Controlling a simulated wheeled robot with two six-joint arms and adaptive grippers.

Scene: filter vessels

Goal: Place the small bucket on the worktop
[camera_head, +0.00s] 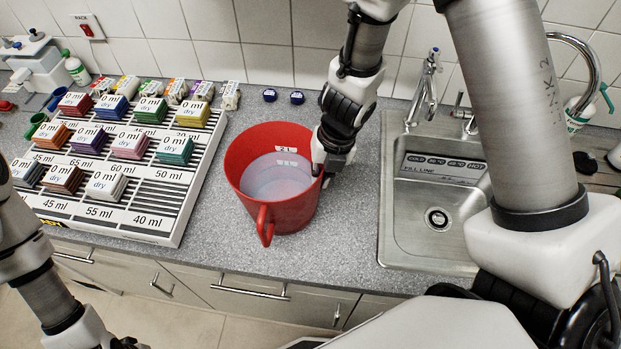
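A red bucket (290,215) with pale liquid inside and a red handle at its front stands upright on, or just above, the grey speckled worktop (345,240); I cannot tell which. A white label on its inner wall reads 2 L. My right gripper (322,172) is at the bucket's right rim, touching or very close to it. Its fingertips are partly hidden at the rim, so its grip is unclear. My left gripper (128,343) is at the bottom left edge, mostly cut off, in front of the cabinets and away from the bucket.
A white slotted rack (165,205) with several coloured blocks labelled 0 ml dry stands left of the bucket. A steel sink (390,225) with a tap is at the right. Two dark blue caps (297,97) lie at the back. Worktop is clear in front of the bucket.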

